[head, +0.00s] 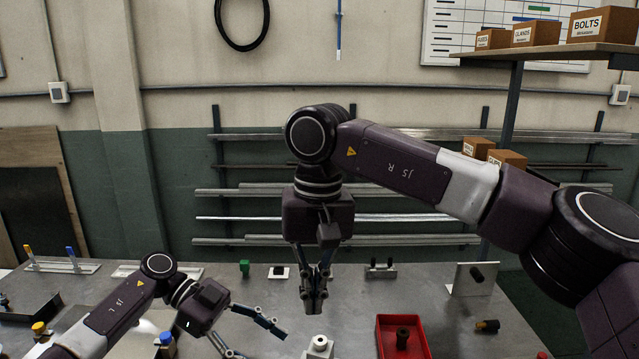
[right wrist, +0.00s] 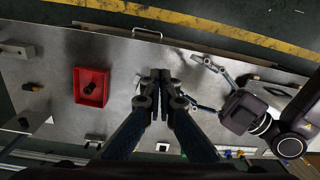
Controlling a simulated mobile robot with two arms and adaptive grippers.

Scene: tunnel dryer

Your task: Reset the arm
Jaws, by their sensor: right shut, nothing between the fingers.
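My right arm, marked JS R, reaches in from the right in the head view and bends down over the metal table. Its gripper (head: 313,302) points downward with its fingers together and nothing between them. In the right wrist view the same gripper (right wrist: 160,78) is shut and empty above the tabletop. My left arm, marked JS L, comes in low from the left. Its gripper (head: 252,340) has its fingers spread apart over the table, with nothing visible between them. The left gripper also shows in the right wrist view (right wrist: 208,88), right of my right fingers.
A red tray (head: 382,334) holding a dark cylinder stands on the metal table (head: 440,300), right of my right gripper. A white fitting (head: 319,345) stands just below that gripper. A plate with a dark peg (head: 470,279) stands farther right. Pipe racks line the wall behind.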

